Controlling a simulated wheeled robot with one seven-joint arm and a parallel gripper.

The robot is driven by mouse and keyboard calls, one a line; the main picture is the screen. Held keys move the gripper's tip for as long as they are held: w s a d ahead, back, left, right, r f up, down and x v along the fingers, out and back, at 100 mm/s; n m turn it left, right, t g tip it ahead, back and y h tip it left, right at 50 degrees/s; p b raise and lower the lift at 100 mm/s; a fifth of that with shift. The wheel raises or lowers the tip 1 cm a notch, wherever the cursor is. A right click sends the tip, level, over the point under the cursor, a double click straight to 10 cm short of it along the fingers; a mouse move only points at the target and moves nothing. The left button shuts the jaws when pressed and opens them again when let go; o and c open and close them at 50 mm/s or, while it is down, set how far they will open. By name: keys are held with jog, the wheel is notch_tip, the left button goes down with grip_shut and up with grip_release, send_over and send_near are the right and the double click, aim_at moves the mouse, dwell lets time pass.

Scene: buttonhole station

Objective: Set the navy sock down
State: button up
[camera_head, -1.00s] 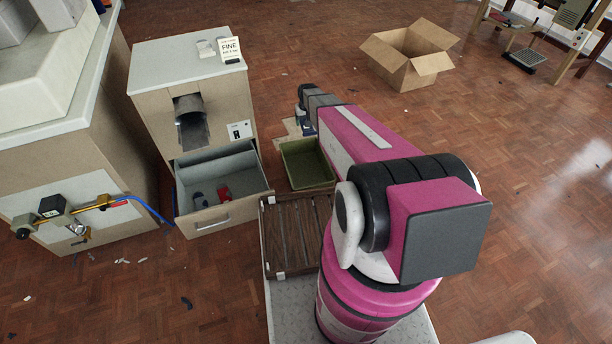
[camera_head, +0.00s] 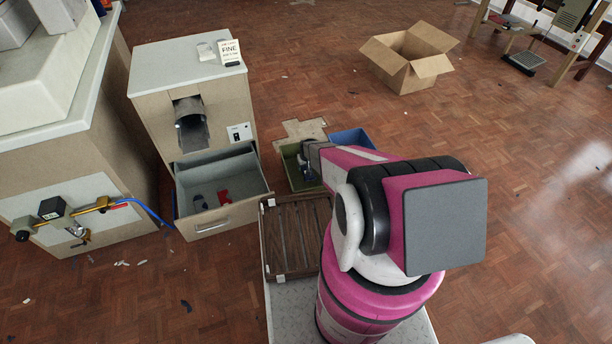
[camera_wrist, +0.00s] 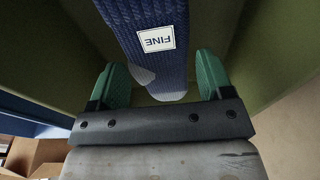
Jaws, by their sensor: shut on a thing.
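The navy sock (camera_wrist: 150,25) fills the top middle of the wrist view, with a white "FINE" label and paler grey patches at its near end. My gripper (camera_wrist: 162,80) has its green fingers on either side of it and is shut on it. Olive-green walls surround the sock and fingers in the wrist view. In the head view my gripper (camera_head: 307,162) is at the green bin (camera_head: 288,155), reaching into it from above. I cannot tell whether the sock touches the bin floor.
A blue bin (camera_head: 352,140) stands right beside the green one. An open drawer (camera_head: 222,214) to the left holds a dark blue item (camera_head: 199,202) and a red item (camera_head: 224,197). A slatted wooden tray (camera_head: 296,236) lies in front. A cardboard box (camera_head: 408,60) stands farther back on open floor.

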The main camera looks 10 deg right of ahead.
jog(key=shift+f, duration=3.3)
jog(key=shift+f, duration=0.15)
jog(key=o, duration=0.9)
jog(key=r, duration=0.4)
jog(key=s+r, duration=0.1)
jog(key=r, duration=0.7)
jog(key=shift+s, duration=0.4)
jog(key=s+r, duration=0.8)
jog(key=r, duration=0.6)
jog(key=s+r+g, duration=0.1)
jog(key=s+r, duration=0.8)
jog(key=r, duration=0.5)
jog(key=s+r+m, duration=0.1)
jog(key=s+r, duration=0.8)
jog(key=r, duration=0.5)
jog(key=shift+s+r+g, duration=0.15)
jog(key=shift+r+g, duration=0.05)
jog(key=shift+g, duration=0.2)
